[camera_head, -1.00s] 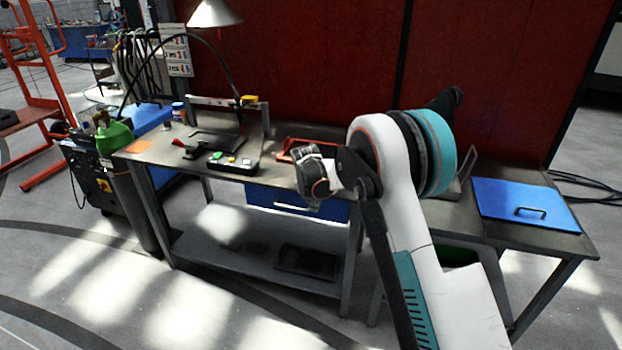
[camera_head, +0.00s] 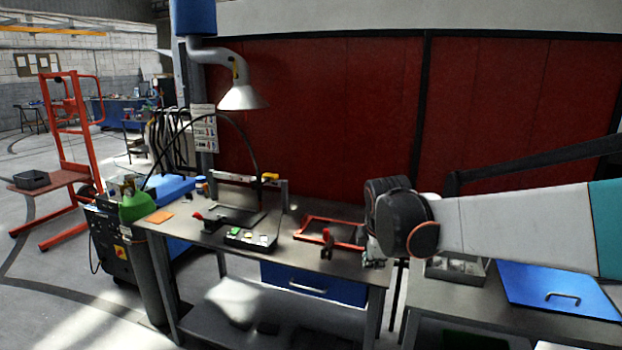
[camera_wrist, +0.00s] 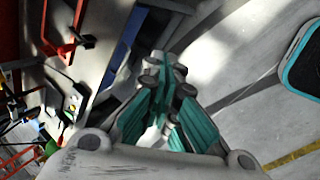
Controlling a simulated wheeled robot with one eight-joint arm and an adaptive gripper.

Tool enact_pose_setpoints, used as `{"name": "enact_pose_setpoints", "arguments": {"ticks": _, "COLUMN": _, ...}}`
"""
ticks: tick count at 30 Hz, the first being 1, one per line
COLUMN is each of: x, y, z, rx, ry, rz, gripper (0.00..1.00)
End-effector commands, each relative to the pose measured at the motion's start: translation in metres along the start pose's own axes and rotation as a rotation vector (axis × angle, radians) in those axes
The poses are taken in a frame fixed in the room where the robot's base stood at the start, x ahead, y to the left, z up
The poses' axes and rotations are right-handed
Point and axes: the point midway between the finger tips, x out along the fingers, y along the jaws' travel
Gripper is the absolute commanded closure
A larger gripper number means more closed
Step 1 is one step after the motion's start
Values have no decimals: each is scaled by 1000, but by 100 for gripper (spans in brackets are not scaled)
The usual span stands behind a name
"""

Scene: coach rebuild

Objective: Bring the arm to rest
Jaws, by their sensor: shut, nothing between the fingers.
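My arm reaches in from the right edge of the head view, its white link stretched across to the left above the right bench. My gripper (camera_wrist: 168,65) shows in the wrist view with its teal-lined fingers drawn together at the tips and nothing between them. It hangs clear of the floor, beside the bench edge. In the head view the gripper end is mostly hidden behind the dark wrist joint.
A metal workbench (camera_head: 205,238) holds a red frame (camera_head: 330,232), a button box (camera_head: 250,240) and a clamp. A blue panel with a handle (camera_head: 558,290) and a grey tray (camera_head: 457,270) lie on the right bench. A lamp hood (camera_head: 243,97) hangs above. An orange trolley (camera_head: 70,178) stands left.

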Motion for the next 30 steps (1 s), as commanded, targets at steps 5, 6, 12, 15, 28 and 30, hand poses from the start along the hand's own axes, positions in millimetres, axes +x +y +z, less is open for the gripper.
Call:
{"name": "enact_pose_setpoints", "arguments": {"ticks": 5, "x": -46, "y": -40, "z": 18, "rx": 273, "ry": 16, "rz": 24, "gripper": 100}}
{"name": "enact_pose_setpoints", "arguments": {"ticks": 6, "x": -55, "y": -50, "z": 22, "rx": 336, "ry": 20, "rz": 29, "gripper": 100}}
{"name": "enact_pose_setpoints", "arguments": {"ticks": 12, "x": -91, "y": -100, "z": 36, "rx": 646, "ry": 47, "rz": 50, "gripper": 100}}
{"name": "enact_pose_setpoints", "arguments": {"ticks": 15, "x": -105, "y": -127, "z": 43, "rx": 800, "ry": 63, "rz": 61, "gripper": 100}}
{"name": "enact_pose_setpoints", "arguments": {"ticks": 28, "x": -127, "y": -238, "z": 58, "rx": 1417, "ry": 143, "rz": 82, "gripper": 100}}
{"name": "enact_pose_setpoints", "arguments": {"ticks": 30, "x": -127, "y": -248, "z": 59, "rx": 1479, "ry": 152, "rz": 82, "gripper": 100}}
